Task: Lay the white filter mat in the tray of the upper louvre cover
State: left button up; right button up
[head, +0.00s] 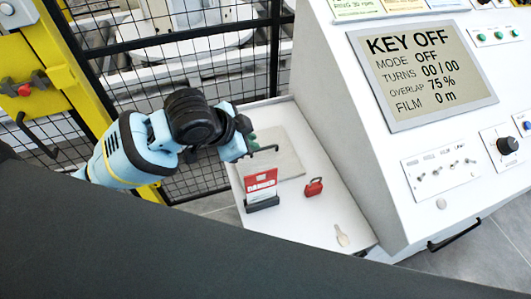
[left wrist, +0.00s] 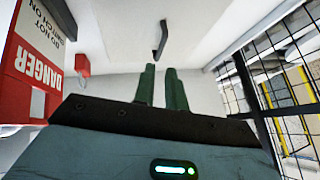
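I cannot make out the white filter mat or the upper louvre cover with its tray in either view. My left gripper (head: 253,141) is over the far end of a white side shelf (head: 310,223), beside the console. In the left wrist view its two green fingers (left wrist: 161,84) stand a narrow gap apart with nothing visible between them. A dark bar (left wrist: 160,40) lies ahead of the fingertips, apart from them. My right gripper is not in view.
A red and white danger sign (head: 261,183) in a black holder, a red padlock (head: 314,187) and a pale tag (head: 341,236) are on the shelf. A flat grey square (head: 286,164) lies behind them. Mesh fencing (head: 185,70) stands behind; the console screen (head: 418,72) reads KEY OFF.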

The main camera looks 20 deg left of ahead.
aim_at(263, 148)
pick_arm(q)
jog(key=shift+x, duration=3.55)
jog(key=shift+s+a+f, duration=0.2)
jog(key=shift+a, duration=0.05)
grip_shut()
jog(key=shift+r, duration=0.1)
